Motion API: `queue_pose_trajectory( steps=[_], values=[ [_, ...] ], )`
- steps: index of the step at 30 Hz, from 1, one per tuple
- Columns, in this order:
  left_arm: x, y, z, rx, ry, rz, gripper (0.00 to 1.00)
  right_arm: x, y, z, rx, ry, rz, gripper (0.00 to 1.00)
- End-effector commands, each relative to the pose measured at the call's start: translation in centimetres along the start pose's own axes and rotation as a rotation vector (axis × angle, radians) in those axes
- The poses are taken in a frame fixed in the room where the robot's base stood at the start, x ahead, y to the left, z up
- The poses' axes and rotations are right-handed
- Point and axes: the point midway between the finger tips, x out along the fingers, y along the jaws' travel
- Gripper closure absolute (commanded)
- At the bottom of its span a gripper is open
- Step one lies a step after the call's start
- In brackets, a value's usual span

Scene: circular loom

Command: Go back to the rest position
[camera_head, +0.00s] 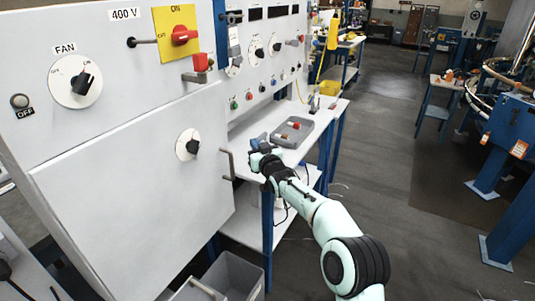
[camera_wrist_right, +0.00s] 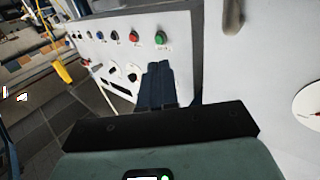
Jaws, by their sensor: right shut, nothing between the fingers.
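My right arm reaches in from the lower right in the head view. Its right gripper (camera_head: 257,143) is above the near end of the white workbench, close to the front of the control cabinet (camera_head: 130,190). In the right wrist view the two blue fingers (camera_wrist_right: 158,82) are together, with nothing between them. They point toward a grey panel with coloured buttons (camera_wrist_right: 135,37). My left gripper shows in neither view.
A grey tray (camera_head: 293,132) with small parts lies on the bench (camera_head: 328,113) just beyond my gripper. A cabinet handle (camera_head: 228,165) juts out beside it. A grey bin (camera_head: 237,275) stands below. Blue loom machinery (camera_head: 510,125) is at right; the floor between is open.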

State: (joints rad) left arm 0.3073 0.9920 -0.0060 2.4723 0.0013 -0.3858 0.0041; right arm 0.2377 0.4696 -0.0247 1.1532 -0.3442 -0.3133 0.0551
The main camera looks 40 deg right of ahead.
Motion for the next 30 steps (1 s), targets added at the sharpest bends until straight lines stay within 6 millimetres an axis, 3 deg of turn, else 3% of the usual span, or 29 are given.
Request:
queue_pose_trajectory(
  steps=[6, 17, 20, 23, 26, 30],
  values=[
    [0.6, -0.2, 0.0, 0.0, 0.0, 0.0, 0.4, -2.5, 2.1, -0.1, -0.001, 0.002, 0.004, 1.0],
    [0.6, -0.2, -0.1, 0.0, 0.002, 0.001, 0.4, -3.1, 2.3, 0.5, 0.003, -0.011, -0.001, 1.0],
    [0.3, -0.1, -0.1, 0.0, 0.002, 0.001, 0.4, -3.0, 1.5, 3.5, 0.02, -0.067, -0.012, 1.0],
    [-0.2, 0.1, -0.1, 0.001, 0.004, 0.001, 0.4, -3.4, -0.1, 9.2, 0.054, -0.174, -0.031, 1.0],
    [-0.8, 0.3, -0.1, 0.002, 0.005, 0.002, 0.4, -5.0, -2.4, 16.3, 0.098, -0.315, -0.054, 1.0],
    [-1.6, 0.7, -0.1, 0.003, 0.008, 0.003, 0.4, -8.9, -5.6, 25.8, 0.155, -0.52, -0.081, 1.0]
  ],
)
